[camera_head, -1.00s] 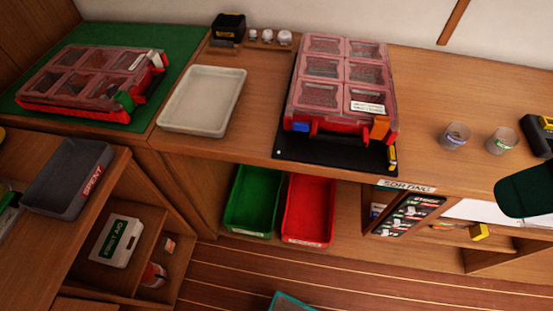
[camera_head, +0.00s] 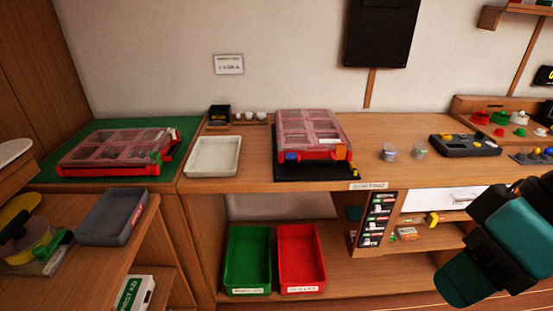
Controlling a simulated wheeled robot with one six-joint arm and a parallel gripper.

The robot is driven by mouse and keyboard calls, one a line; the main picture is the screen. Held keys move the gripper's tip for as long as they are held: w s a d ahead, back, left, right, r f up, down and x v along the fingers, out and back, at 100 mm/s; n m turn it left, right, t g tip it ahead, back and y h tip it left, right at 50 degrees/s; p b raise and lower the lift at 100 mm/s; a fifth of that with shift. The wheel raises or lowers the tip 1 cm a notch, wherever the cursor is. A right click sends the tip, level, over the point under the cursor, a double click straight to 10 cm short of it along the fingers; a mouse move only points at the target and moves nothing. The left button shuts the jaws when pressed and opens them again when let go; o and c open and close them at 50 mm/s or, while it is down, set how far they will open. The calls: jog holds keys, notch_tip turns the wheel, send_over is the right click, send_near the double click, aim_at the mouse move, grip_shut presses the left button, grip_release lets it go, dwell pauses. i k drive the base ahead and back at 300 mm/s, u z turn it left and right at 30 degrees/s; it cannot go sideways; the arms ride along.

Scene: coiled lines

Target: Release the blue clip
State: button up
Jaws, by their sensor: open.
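The blue clip (camera_head: 291,156) is a small blue latch at the left of the front edge of a red case (camera_head: 318,156) with a clear, sectioned lid. The lid looks closed. An orange clip (camera_head: 341,152) sits at the right of the same front edge. Whether the blue clip is fastened is too small to tell. The case lies on a black mat (camera_head: 284,173) on the wooden bench. Teal and dark parts of my arm show at the right, well apart from the case; my gripper's fingers are not in view.
A second red case (camera_head: 112,153) lies on a green mat (camera_head: 60,135) at the left. A white tray (camera_head: 213,157) stands between the cases. Two clear cups (camera_head: 389,152) stand right of the black mat. Green (camera_head: 247,258) and red (camera_head: 301,257) bins sit below the bench.

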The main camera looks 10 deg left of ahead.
aim_at(289, 157)
jog(key=u, duration=0.95)
jog(key=i, duration=1)
